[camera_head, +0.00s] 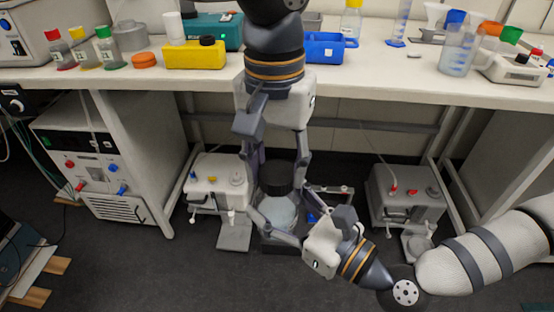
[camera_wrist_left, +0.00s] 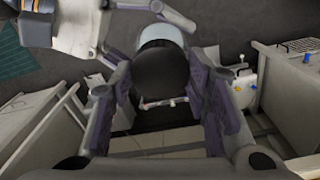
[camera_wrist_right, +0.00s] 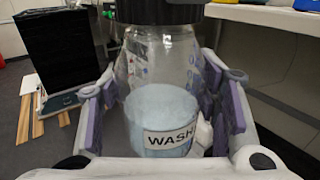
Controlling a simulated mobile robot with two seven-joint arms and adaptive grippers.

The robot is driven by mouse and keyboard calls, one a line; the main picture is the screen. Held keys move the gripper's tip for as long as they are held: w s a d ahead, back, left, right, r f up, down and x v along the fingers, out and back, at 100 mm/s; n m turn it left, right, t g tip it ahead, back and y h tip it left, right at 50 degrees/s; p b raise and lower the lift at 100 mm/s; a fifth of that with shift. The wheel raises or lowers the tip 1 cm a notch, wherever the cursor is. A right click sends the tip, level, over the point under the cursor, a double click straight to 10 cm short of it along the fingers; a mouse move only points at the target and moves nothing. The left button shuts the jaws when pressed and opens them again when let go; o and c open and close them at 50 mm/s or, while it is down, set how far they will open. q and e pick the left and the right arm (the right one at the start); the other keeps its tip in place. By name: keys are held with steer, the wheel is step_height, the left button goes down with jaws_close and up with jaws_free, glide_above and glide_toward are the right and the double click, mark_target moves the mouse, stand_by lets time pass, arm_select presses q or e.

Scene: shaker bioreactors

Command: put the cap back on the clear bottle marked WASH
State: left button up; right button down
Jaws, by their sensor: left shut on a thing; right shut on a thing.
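The clear bottle (camera_wrist_right: 160,75) carries a WASH label and holds pale blue liquid. It also shows in the head view (camera_head: 281,213), below the bench front. My right gripper (camera_wrist_right: 163,100) is shut around its body, one finger on each side. A black cap (camera_head: 276,178) is at the bottle's mouth, and its lower rim shows at the top of the right wrist view (camera_wrist_right: 160,11). My left gripper (camera_wrist_left: 161,85) comes from above and is shut on the cap's sides. The cap looks in line with the neck; I cannot tell whether it is seated or just above.
The white bench (camera_head: 370,80) above bears a yellow rack (camera_head: 193,56), a blue bin (camera_head: 322,47) and a beaker (camera_head: 458,52).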

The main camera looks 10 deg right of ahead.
arm_select(q)
steer(key=m, duration=0.5)
steer(key=shift+m, duration=0.3)
steer(key=m, duration=0.7)
steer(key=shift+m, duration=0.4)
steer(key=m, duration=0.3)
steer(key=shift+m, duration=0.3)
steer(key=m, duration=1.1)
steer(key=shift+m, duration=0.4)
steer(key=m, duration=0.4)
steer(key=shift+f, duration=0.1)
steer(key=m, duration=0.9)
steer(key=shift+m, duration=0.4)
